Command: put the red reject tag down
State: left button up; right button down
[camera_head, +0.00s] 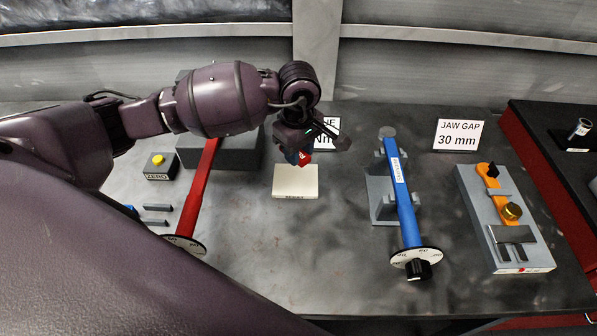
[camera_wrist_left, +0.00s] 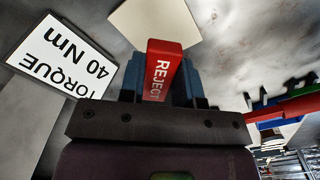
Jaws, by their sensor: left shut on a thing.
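The red reject tag (camera_head: 305,159) shows as a small red patch below my left wrist in the head view. In the left wrist view the tag (camera_wrist_left: 163,72) is a red block marked REJECT, between the blue fingers. My left gripper (camera_head: 299,157) is shut on it. A cream pad (camera_head: 295,182) lies on the bench just below and in front of the gripper in the head view. In the left wrist view the pad (camera_wrist_left: 155,22) shows beyond the tag. I cannot tell whether the tag touches anything below. My right gripper is not in view.
A red torque wrench (camera_head: 197,190) lies left of the pad, near a black box with a yellow button (camera_head: 158,166). A blue wrench (camera_head: 404,200) rests on a grey stand to the right. Beyond it is a grey jaw fixture (camera_head: 505,220). The bench front centre is bare.

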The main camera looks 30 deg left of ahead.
aim_at(299, 181)
pick_arm(q)
notch_tip(299, 181, down, 4)
jog(key=shift+r, duration=0.1)
notch_tip(299, 181, down, 4)
jog(key=shift+r, duration=0.2)
jog(key=shift+f, duration=0.45)
jog(key=o, duration=0.9)
